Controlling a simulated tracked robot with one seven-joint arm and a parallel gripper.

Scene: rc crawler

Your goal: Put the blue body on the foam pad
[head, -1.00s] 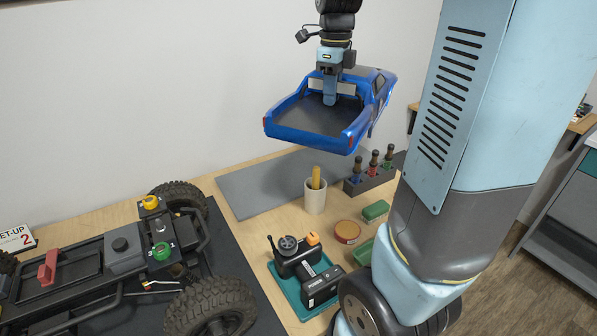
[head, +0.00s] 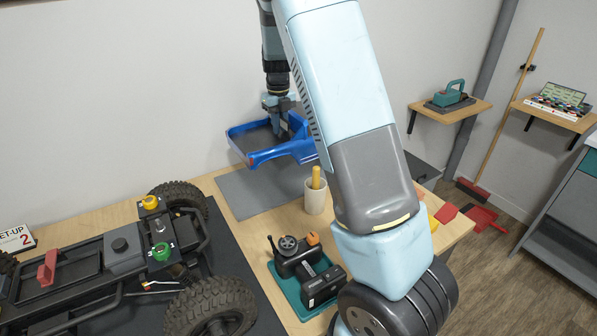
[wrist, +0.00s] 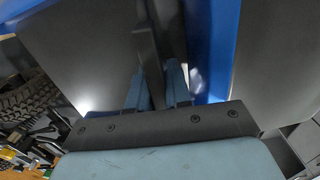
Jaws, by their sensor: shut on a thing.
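The blue body (head: 248,155) is a pickup-style car shell with a dark bed, hanging in the air in the head view. My gripper (head: 280,128) is shut on it at the bed and cab area; my arm hides its right part. In the wrist view my gripper's fingers (wrist: 160,88) close on a dark upright piece inside the blue body (wrist: 230,40). The grey foam pad (head: 250,197) lies flat on the wooden table against the back wall, below the body. The body appears above the pad, apart from it.
A crawler chassis (head: 120,245) with big tyres stands on a dark mat at the left. A teal tray (head: 300,285) with electronics lies in front.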

